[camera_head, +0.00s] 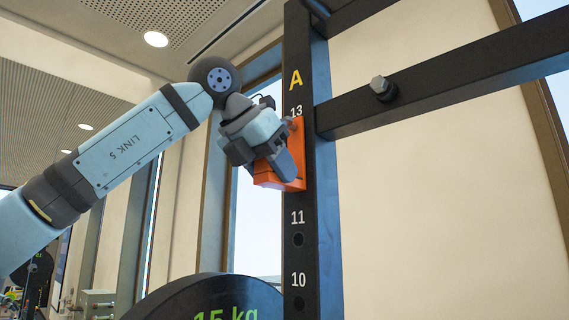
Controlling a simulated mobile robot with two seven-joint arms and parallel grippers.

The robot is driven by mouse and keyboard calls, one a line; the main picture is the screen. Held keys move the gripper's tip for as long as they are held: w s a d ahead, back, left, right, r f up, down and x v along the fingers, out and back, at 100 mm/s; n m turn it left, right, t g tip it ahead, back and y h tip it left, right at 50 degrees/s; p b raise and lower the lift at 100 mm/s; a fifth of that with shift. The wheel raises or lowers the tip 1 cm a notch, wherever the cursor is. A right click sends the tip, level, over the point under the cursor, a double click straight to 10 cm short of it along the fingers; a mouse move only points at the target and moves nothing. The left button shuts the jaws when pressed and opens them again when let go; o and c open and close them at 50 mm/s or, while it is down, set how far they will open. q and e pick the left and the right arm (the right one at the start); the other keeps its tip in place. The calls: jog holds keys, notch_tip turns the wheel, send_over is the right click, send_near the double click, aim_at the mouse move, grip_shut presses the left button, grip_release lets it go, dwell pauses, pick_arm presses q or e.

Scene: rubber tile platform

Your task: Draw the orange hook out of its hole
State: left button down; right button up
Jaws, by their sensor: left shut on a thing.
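The orange hook (299,150) sits against the front of the black upright post (298,255), between the numbers 13 and 11. Its lower part juts out to the left of the post. My left gripper (282,165) is shut on the orange hook, reaching in from the left. The gripper covers part of the hook. The hole behind the hook is hidden, so I cannot tell how deep the hook's pin sits. My right gripper is not in view.
Empty holes show at 11 (298,240) and 10. A black crossbar (440,80) with a bolt (380,87) runs right from the post. A 15 kg plate (210,297) stands below my left arm. Windows and wall lie behind.

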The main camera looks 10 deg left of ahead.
aim_at(260, 176)
pick_arm(q)
jog(key=shift+d+f, duration=0.1)
jog(key=shift+f, duration=0.5)
jog(key=shift+s, duration=0.15)
jog(key=shift+s+a+r, duration=0.1)
jog(key=shift+a, duration=0.1)
jog(key=shift+s+a+b, duration=0.4)
jog(key=shift+s+b, duration=0.05)
jog(key=shift+s, duration=0.05)
jog(key=shift+s+a+r, duration=0.15)
jog(key=shift+s+a, duration=0.05)
jog(key=shift+a, duration=0.1)
jog(key=shift+s+a+r+b, duration=0.1)
jog(key=shift+s+a+b, duration=0.15)
jog(key=shift+s, duration=0.2)
jog(key=shift+s+a+r+b, duration=0.1)
jog(key=shift+s+a+b, duration=0.15)
jog(key=shift+s, duration=0.15)
jog(key=shift+s+a+r+b, duration=0.1)
jog(key=shift+s+a+b, duration=0.4)
jog(key=shift+s, duration=0.4)
jog(key=shift+s+a+b, duration=0.25)
jog(key=shift+s+a, duration=0.4)
jog(key=shift+s, duration=0.25)
